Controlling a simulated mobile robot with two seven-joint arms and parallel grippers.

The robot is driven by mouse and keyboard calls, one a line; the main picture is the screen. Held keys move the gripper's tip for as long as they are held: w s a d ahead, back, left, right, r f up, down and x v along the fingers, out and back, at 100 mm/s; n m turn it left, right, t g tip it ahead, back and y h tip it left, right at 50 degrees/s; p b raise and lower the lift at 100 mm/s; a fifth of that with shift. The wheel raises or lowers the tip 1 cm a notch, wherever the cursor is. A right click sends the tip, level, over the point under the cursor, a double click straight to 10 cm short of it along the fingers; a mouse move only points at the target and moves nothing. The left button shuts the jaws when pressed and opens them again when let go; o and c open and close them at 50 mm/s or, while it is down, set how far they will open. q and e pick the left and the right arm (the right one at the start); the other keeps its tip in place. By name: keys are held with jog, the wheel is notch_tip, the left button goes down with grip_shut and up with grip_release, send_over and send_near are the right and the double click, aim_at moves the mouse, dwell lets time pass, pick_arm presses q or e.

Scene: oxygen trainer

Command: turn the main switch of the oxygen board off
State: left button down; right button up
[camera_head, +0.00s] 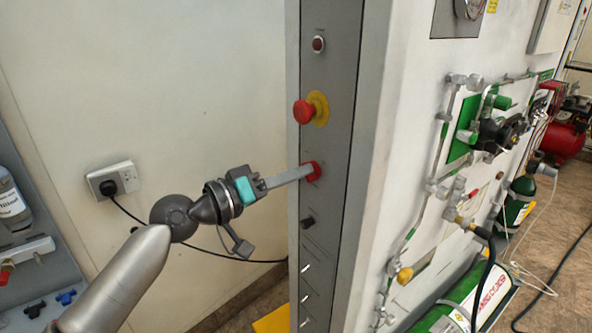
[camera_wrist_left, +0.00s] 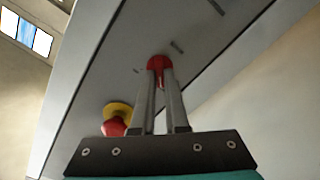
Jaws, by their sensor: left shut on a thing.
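The oxygen board's control panel is a tall grey column (camera_head: 334,140). On it sits a red rotary switch (camera_head: 313,171), which I take to be the main switch. My left gripper (camera_head: 308,172) reaches it from the left, its fingers shut on the red switch. In the left wrist view the two fingers (camera_wrist_left: 165,82) close around the red switch (camera_wrist_left: 158,61), covering part of it. The switch's exact turn angle cannot be told. My right gripper is in neither view.
A red mushroom button on a yellow collar (camera_head: 304,111) sits just above the switch, with a small red indicator (camera_head: 318,43) higher up. A black knob (camera_head: 307,222) is below. A wall socket with a black cable (camera_head: 112,182) is left. Pipes and valves (camera_head: 480,130) fill the right.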

pick_arm(q)
jog(key=shift+n, duration=0.3)
jog(key=c, duration=0.9)
grip_release()
jog(key=shift+a, duration=0.1)
jog(key=shift+b+v, duration=2.3)
jog(key=shift+v, duration=5.3)
